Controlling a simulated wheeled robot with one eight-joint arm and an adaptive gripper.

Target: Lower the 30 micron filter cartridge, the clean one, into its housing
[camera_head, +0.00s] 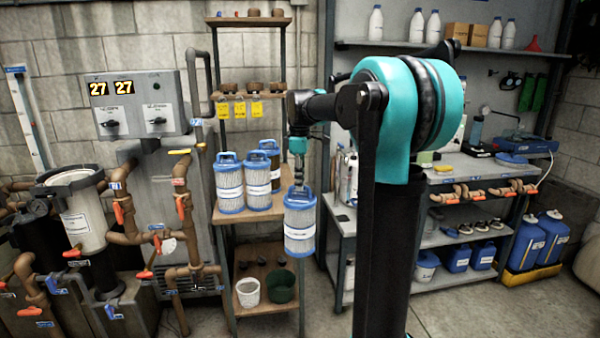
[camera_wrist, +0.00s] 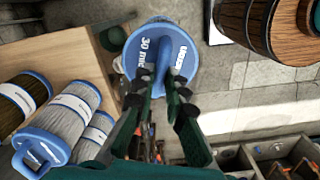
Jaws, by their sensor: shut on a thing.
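A blue-capped filter cartridge (camera_head: 300,228) with pale pleats and a white label hangs upright from my gripper (camera_head: 298,187), in front of the wooden shelf unit's right side. In the wrist view my gripper (camera_wrist: 163,82) is shut on the handle of its blue cap (camera_wrist: 184,52). The cap reads "30 mic"; its other word is not clear. A filter housing (camera_head: 82,222) stands at the far left among the pipes, well away from the cartridge. It has a dark collar and a pale, labelled body. Whether it is empty cannot be told.
Several other blue-capped cartridges (camera_head: 229,185) stand on the wooden shelf (camera_head: 240,217), left of the held one. Brown pipes with orange valve handles (camera_head: 183,205) and a grey control box (camera_head: 137,104) lie between shelf and housing. A bench with bottles stands right.

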